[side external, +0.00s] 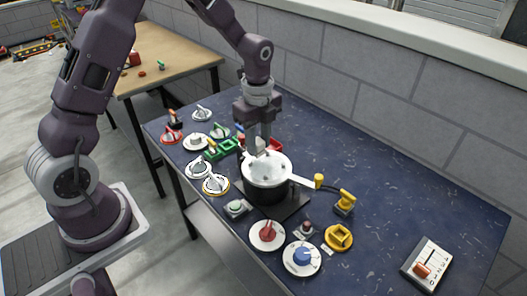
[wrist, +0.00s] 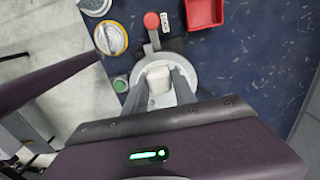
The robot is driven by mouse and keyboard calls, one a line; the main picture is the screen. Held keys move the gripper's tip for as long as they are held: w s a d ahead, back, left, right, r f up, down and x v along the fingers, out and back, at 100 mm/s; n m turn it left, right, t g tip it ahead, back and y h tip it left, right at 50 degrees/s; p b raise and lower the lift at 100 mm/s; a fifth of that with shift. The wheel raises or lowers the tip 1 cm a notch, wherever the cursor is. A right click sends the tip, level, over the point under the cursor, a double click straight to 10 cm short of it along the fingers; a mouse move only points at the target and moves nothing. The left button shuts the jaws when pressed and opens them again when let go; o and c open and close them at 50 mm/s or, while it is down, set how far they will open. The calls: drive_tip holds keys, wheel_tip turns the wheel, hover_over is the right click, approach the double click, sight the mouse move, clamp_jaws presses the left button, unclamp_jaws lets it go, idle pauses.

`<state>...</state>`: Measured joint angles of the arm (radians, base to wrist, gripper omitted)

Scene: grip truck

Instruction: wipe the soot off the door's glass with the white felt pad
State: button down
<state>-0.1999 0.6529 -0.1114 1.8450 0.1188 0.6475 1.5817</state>
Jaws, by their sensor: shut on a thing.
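My gripper (side external: 262,146) points down over a round white-topped dark cylinder (side external: 265,170) on a dark base plate, with a pale bar sticking out to its right. In the wrist view my gripper (wrist: 160,88) is shut on a small white block (wrist: 158,77), which looks like the white felt pad. It is at or just above the round pale top (wrist: 191,72); I cannot tell whether it touches. I cannot make out a separate door, its glass or any soot; the fingers hide part of the round top.
A red tray (wrist: 205,13) lies behind the cylinder. Several dials and knobs crowd the left and front, including a red knob (side external: 267,233) and a blue knob (side external: 302,257). Yellow parts (side external: 339,237) stand to the right. The blue bench's right side is mostly clear, except a lever box (side external: 427,263).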

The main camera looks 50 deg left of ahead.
drive_tip(key=shift+d+r, duration=0.15)
drive_tip(key=shift+r, duration=2.7)
